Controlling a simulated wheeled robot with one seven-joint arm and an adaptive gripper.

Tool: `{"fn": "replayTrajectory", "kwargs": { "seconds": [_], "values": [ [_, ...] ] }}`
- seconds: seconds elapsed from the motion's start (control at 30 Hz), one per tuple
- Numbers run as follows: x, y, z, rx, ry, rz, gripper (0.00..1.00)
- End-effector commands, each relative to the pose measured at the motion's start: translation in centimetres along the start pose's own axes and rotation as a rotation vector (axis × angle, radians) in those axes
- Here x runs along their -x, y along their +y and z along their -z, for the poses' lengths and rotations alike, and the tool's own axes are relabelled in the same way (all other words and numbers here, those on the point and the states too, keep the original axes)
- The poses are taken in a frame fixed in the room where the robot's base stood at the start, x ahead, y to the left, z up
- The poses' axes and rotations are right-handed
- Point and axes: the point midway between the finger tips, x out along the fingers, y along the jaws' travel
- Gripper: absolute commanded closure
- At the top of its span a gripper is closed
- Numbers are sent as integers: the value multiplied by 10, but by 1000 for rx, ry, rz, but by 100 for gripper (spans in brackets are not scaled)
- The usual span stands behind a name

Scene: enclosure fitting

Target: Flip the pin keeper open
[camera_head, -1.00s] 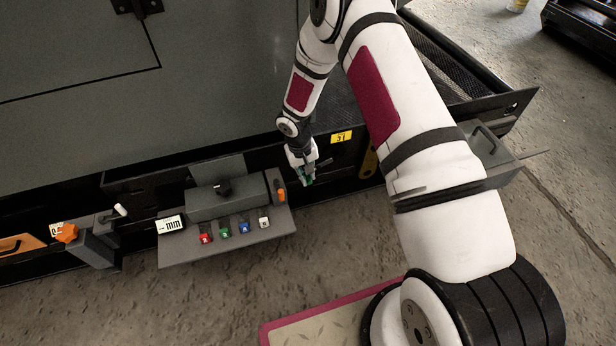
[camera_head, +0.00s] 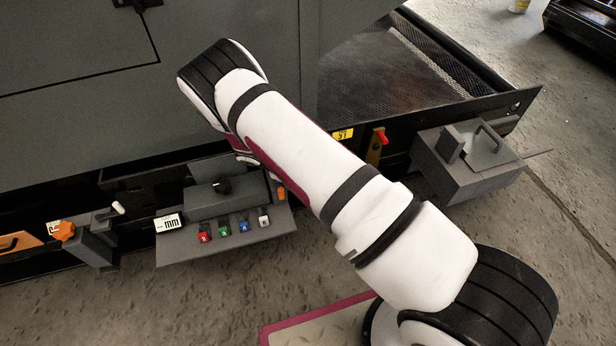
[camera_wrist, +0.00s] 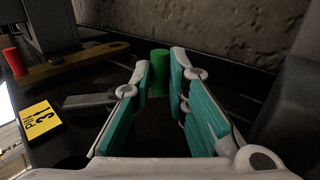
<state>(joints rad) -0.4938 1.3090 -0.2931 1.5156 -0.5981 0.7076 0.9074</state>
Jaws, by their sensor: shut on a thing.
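In the wrist view my gripper (camera_wrist: 160,82) has its teal-padded fingers closed around a short green cylindrical knob (camera_wrist: 160,72). A grey bar (camera_wrist: 90,101) lies left of the fingers, beside a yellow label (camera_wrist: 38,118) reading "PIN 31". I take the bar and green knob to be the pin keeper, but the fingers hide how they join. In the head view the yellow label (camera_head: 342,134) shows on the dark front rail. My arm hides the gripper and the green knob there.
A brass bar (camera_wrist: 70,65) with a red knob (camera_wrist: 14,62) lies beyond the label. In the head view a control panel (camera_head: 225,245) with coloured switches stands left of my arm. A grey box with a handle (camera_head: 465,170) juts out at the right.

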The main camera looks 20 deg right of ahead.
Motion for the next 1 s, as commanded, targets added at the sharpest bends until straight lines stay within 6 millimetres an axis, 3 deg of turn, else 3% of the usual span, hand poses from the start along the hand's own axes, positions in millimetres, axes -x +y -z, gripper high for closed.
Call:
{"fn": "replayTrajectory", "kwargs": {
  "seconds": [0.47,0.5,0.57,1.0],
  "values": [
    [-2,-1,-2,0,-4,-14,100],
    [-2,-1,-2,0,-4,-14,81],
    [-2,-1,-2,0,-4,-14,67],
    [8,-1,0,0,0,-13,65]
  ]
}}
